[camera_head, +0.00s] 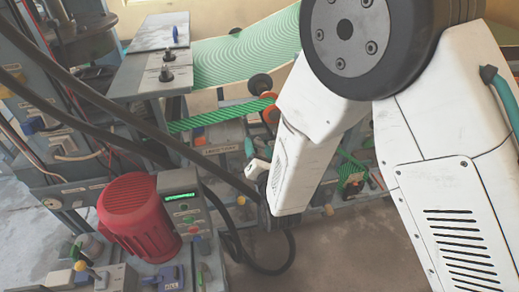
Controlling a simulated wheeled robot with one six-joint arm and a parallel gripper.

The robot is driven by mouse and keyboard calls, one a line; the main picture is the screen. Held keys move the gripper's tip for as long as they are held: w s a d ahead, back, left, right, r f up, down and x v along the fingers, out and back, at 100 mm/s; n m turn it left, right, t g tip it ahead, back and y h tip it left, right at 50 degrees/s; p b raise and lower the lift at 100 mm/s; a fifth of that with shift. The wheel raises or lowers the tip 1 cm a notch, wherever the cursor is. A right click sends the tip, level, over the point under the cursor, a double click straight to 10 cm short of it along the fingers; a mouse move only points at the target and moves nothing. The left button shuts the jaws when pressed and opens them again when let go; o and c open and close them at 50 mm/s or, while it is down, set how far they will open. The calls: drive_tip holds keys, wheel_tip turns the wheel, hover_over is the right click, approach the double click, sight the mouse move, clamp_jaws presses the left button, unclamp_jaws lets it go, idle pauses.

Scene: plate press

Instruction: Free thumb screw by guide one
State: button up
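My white arm fills the right half of the view and hangs down over the press. At its lower end, dark and pale parts that look like my gripper (262,178) show beside the front rail; the fingertips are too small and hidden to read. A black round knob (260,84) sits near the green striped web. An orange part (270,112) beside it is partly behind my arm. I cannot tell which part is the thumb screw or guide one; the label (222,149) on the rail is too small to read.
A red motor (138,216) and a control box with a green display (183,208) stand at front left. Black hoses (110,88) cross the left side. Bare floor (335,255) lies below my arm.

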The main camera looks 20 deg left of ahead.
drive_tip(key=v, duration=0.8)
drive_tip(key=shift+w+a, duration=0.1)
idle(0.4)
